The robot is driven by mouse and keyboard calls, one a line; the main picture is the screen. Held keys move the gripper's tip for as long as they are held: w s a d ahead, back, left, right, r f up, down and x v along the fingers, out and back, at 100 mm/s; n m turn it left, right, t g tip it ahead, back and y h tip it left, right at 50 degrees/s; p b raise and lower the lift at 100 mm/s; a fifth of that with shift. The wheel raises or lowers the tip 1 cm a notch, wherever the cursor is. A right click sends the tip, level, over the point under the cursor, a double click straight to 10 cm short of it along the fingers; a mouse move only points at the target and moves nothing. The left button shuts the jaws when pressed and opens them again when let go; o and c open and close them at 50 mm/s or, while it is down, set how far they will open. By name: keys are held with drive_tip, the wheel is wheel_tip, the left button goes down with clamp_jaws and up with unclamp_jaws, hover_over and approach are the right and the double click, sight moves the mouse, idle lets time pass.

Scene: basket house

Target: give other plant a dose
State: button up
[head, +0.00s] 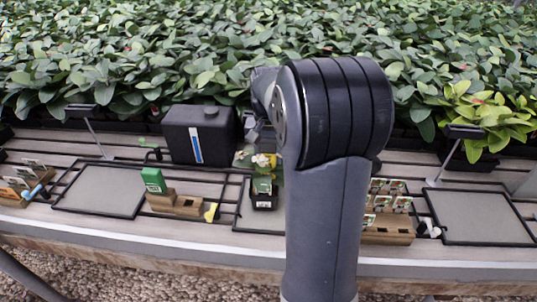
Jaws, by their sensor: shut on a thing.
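A small plant in a black pot (264,202) stands on the middle grey mat (244,219). It has pale flowers, yellowish leaves and a green label on its pot, and my arm partly hides its right side. My arm rises through the middle of the view and bends away at the top. Grey parts of my arm show behind the bend, above the potted plant. The fingers of my gripper are hidden behind my arm, as is anything they hold. I cannot tell which plant is the other one, or see a dose.
A black tank (200,134) with a blue-white strip stands behind. A wooden block (176,205) holds a green item (153,181), with a yellow piece (211,212) beside it. Wooden card racks stand left (12,197) and right (388,234). Outer mats (100,190) (480,217) look bare.

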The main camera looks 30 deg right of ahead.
drive_tip(key=shift+f, duration=0.55)
idle(1.5)
wheel_tip(320, 180, up, 7)
drive_tip(key=p, duration=0.6)
drive_tip(key=shift+r+p, duration=0.15)
drive_tip(key=shift+p, duration=0.2)
idle(0.4)
